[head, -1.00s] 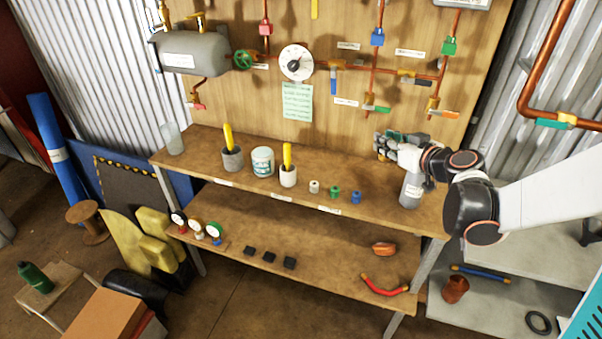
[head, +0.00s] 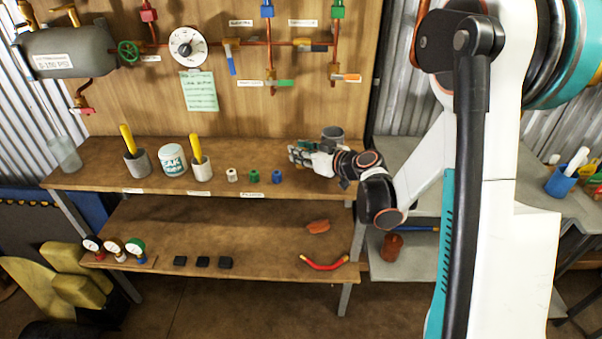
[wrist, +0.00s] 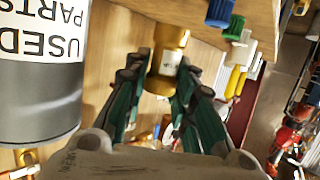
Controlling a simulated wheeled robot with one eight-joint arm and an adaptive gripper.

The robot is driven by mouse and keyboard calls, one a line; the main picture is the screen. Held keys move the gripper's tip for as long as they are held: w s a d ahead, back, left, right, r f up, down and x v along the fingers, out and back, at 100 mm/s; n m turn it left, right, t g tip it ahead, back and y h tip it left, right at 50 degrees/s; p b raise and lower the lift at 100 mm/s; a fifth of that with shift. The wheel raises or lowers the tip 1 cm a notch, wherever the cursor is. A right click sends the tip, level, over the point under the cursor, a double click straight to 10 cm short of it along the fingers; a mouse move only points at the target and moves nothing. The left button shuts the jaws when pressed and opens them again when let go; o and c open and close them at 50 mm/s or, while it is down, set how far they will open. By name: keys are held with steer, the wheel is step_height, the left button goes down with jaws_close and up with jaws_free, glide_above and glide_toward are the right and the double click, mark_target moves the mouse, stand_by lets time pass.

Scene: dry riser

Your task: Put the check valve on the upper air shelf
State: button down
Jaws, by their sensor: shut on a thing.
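My gripper (head: 300,156) is at the right end of the upper wooden shelf (head: 100,160), in front of the grey can. In the wrist view, its fingers (wrist: 166,85) are shut on a brass cylinder with a small white label, which looks like the check valve (wrist: 168,45). In the head view the fingers hide the valve. I cannot tell whether the valve touches the shelf. White (head: 232,175), green (head: 254,176) and blue (head: 277,176) fittings stand in a row on this shelf, left of my gripper.
A grey can (head: 332,134) labelled "USED PARTS" stands close beside my gripper; it is large in the wrist view (wrist: 40,95). Cups with yellow handles (head: 201,168) and a white tub (head: 173,160) stand further left. The lower shelf (head: 200,225) holds gauges, black blocks and a red hose.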

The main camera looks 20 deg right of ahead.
mark_target(305, 167)
steer(key=shift+f+b, duration=1.05)
steer(key=shift+f, duration=1.7)
steer(key=shift+r, duration=0.1)
steer(key=c, duration=1.3)
jaws_free()
steer(key=shift+c, duration=0.2)
steer(key=p+v, duration=0.2)
steer(key=v, duration=1)
steer(key=shift+p, duration=0.3)
